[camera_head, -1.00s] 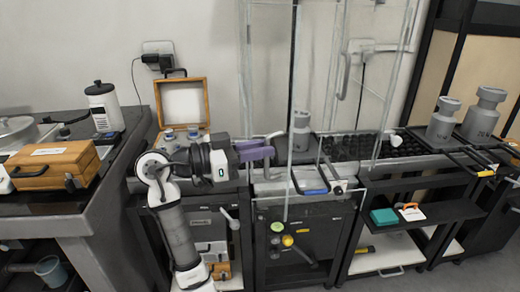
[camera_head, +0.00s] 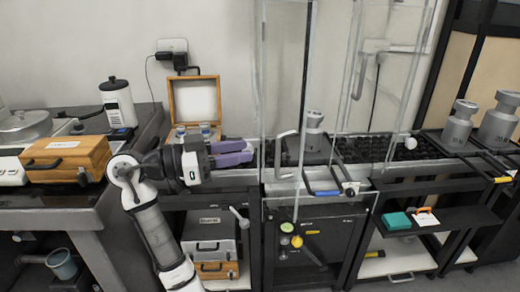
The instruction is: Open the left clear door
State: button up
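The left clear door (camera_head: 288,75) is a tall transparent panel on the left of the clear weighing enclosure. A pale bent handle (camera_head: 279,156) shows on its lower part. I cannot tell for certain whether the door is shut or ajar. My gripper (camera_head: 250,152) is just left of the door, with its two purple fingers pointing right towards the handle. A narrow gap shows between the fingers, and nothing is seen between them. The fingertips appear a little short of the handle.
A grey weight (camera_head: 314,140) stands inside the enclosure. An open wooden case (camera_head: 195,98) is behind my gripper. A closed wooden case (camera_head: 65,160) and a white bottle (camera_head: 118,103) are on the left table. Two large weights stand far right (camera_head: 458,127).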

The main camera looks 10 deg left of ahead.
jog(key=v, duration=0.6)
jog(key=shift+s+a, duration=0.15)
jog(key=shift+a, duration=0.2)
